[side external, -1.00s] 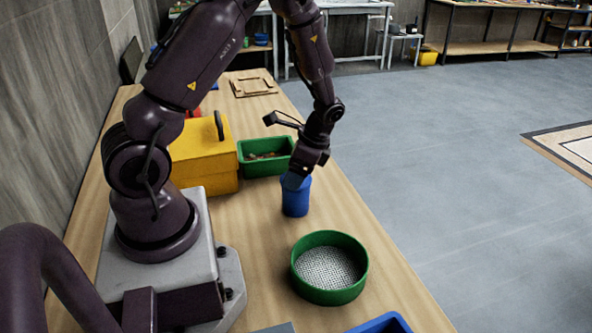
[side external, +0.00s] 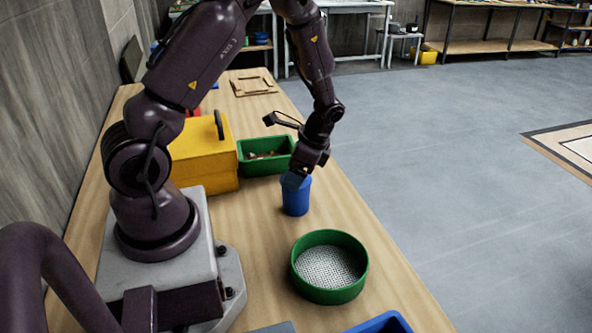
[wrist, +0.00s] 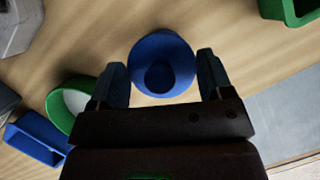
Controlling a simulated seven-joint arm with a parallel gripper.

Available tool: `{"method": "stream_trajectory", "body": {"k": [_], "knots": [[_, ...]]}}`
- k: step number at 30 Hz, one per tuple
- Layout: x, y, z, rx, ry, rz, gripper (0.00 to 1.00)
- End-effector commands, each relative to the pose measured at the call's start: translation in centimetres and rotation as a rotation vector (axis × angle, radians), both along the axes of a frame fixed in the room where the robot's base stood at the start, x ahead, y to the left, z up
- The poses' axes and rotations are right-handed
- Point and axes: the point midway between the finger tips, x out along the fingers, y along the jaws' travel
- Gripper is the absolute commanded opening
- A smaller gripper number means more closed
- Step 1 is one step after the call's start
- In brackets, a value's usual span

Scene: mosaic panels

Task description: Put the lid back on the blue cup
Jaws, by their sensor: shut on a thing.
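The blue cup (side external: 296,201) stands upright on the wooden table, right of the green bin. My gripper (side external: 296,180) points down directly over its top. In the wrist view, a round blue lid (wrist: 148,48) with a darker round middle lies between the two fingers of my gripper (wrist: 161,68), which is shut on it. The lid is at the cup's mouth in the side view, where the fingers largely hide it. Whether it is fully seated on the rim cannot be told.
A green round sieve (side external: 358,252) stands in front of the cup. A green bin (side external: 279,168) and a yellow box (side external: 205,165) stand behind and left. A blue tray (side external: 388,322) is at the front edge. Bare table lies around the cup.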

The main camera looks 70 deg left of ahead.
Motion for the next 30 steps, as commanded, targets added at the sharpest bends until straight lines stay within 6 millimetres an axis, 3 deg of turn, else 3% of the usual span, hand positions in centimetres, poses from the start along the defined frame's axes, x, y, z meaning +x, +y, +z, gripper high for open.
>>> {"method": "stream_trajectory", "body": {"k": [9,10,13,24,30], "knots": [[0.0,0.0,0.0,0.0,0.0,0.0,0.51],[0.0,0.0,0.0,0.0,0.0,0.0,0.75],[0.0,0.0,0.0,0.0,0.0,0.0,0.98],[0.0,0.0,0.0,0.0,0.0,0.0,1.0],[0.0,0.0,1.0,0.0,-0.001,0.0,1.0]]}}
